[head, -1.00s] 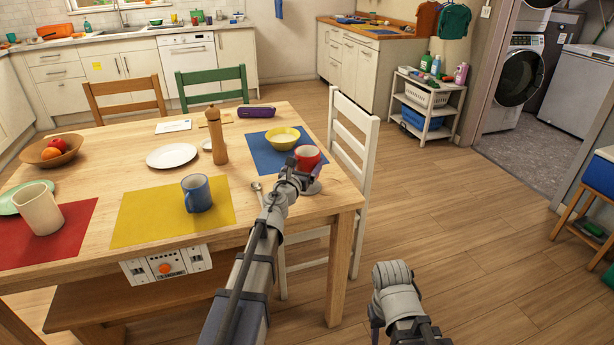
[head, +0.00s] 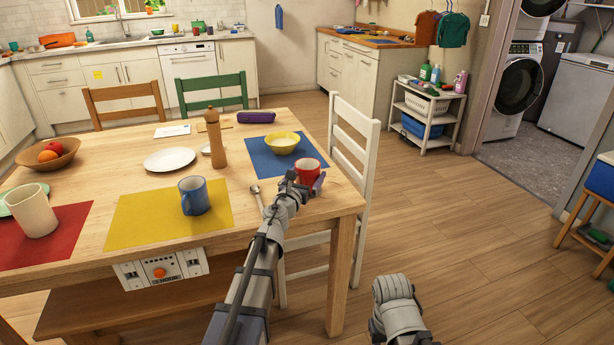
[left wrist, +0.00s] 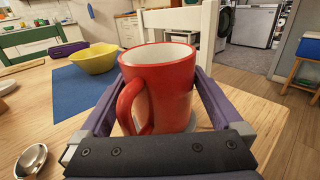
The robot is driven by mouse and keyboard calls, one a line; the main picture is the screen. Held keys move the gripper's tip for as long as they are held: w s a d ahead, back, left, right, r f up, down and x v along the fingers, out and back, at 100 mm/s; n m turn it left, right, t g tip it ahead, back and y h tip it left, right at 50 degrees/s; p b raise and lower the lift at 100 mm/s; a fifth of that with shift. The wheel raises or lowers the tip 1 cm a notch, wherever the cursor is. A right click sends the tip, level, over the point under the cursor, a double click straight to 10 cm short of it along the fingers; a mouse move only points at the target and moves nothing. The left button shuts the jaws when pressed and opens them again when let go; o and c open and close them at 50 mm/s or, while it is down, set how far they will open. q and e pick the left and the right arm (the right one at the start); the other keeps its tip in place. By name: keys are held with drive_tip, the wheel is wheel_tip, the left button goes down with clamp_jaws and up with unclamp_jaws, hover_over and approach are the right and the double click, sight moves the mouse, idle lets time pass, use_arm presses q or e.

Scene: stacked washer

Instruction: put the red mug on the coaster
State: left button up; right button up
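The red mug (head: 307,172) is at the near right corner of the wooden table. My left gripper (head: 307,181) reaches it from the near side. In the left wrist view the mug (left wrist: 160,90) is upright between the two purple fingers, which lie close against its sides, with its handle toward the camera on the left. A small part of a grey disc, seemingly the coaster (left wrist: 204,121), shows low behind the mug's right side; the mug and finger hide the rest. I cannot tell whether the mug touches it. My right gripper's fingers are not seen.
A blue placemat (head: 260,160) with a yellow bowl (head: 283,143) lies just behind the mug. A spoon (head: 256,195) is left of it, and a blue mug (head: 194,196) stands on a yellow placemat (head: 125,225). A white chair (head: 368,150) stands close at the right.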

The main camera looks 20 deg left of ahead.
use_arm(q)
drive_tip(key=shift+r, duration=0.1)
drive_tip(key=shift+s+r, duration=0.1)
drive_tip(key=s, duration=0.8)
drive_tip(key=s+a, duration=0.1)
drive_tip(key=s, duration=0.3)
drive_tip(key=shift+w, duration=0.1)
